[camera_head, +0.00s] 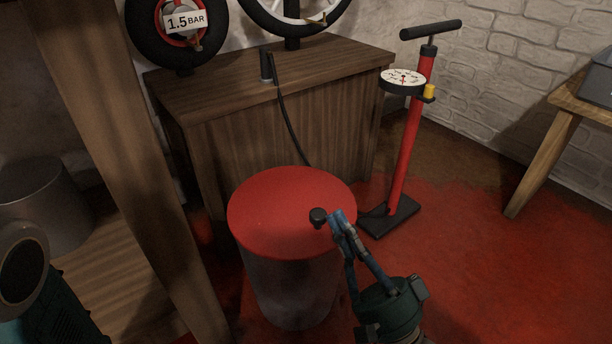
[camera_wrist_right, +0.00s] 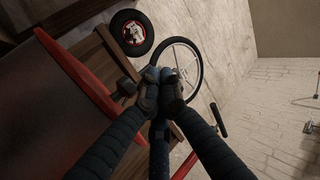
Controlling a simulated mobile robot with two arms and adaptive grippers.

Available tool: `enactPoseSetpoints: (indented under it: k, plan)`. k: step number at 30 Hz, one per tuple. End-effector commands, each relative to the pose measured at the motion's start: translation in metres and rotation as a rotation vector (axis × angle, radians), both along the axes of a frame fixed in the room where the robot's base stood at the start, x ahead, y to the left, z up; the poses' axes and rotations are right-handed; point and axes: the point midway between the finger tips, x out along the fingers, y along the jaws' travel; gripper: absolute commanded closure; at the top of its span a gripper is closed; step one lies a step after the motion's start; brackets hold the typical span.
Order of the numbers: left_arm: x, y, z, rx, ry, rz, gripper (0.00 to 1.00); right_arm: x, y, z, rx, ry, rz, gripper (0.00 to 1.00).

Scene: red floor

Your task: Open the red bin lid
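The bin (camera_head: 290,280) is a grey cylinder standing on the floor in the middle of the head view. Its round red lid (camera_head: 285,205) lies flat on top and looks closed. A small dark knob (camera_head: 318,217) sits at the lid's near right edge. My right gripper (camera_head: 338,216) is just right of the knob, its blue fingertips drawn together with nothing visible between them. In the right wrist view the closed fingertips (camera_wrist_right: 158,82) are beside the knob (camera_wrist_right: 127,87), and the lid's red rim (camera_wrist_right: 72,72) runs along the left. Whether they touch the knob is unclear. My left gripper is out of view.
A wooden cabinet (camera_head: 270,130) stands behind the bin, with wheels on top. A red floor pump (camera_head: 408,150) stands right of it. A wooden post (camera_head: 120,150) is at left, a wooden table (camera_head: 545,165) at far right. Red floor at right is clear.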

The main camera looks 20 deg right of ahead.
Motion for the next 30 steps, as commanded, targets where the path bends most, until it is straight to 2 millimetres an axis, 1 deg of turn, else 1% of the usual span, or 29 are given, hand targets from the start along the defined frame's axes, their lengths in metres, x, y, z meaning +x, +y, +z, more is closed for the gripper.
enactPoseSetpoints:
  k: [1,5,15,18,22,30]
  plan:
    - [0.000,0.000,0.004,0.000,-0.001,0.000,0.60,0.004,0.001,0.007,0.002,-0.004,-0.001,1.00]
    - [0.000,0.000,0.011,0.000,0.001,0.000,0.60,0.020,0.007,0.023,0.002,-0.006,-0.001,1.00]
    - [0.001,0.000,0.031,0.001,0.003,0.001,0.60,0.073,0.026,0.067,0.000,-0.004,-0.002,1.00]
    - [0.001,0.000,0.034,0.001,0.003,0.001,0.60,0.084,0.031,0.075,0.000,-0.002,-0.002,1.00]
    - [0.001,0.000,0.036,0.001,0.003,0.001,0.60,0.094,0.034,0.082,-0.002,-0.001,-0.002,1.00]
    - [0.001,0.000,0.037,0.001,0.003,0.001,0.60,0.100,0.036,0.085,-0.003,0.001,-0.001,1.00]
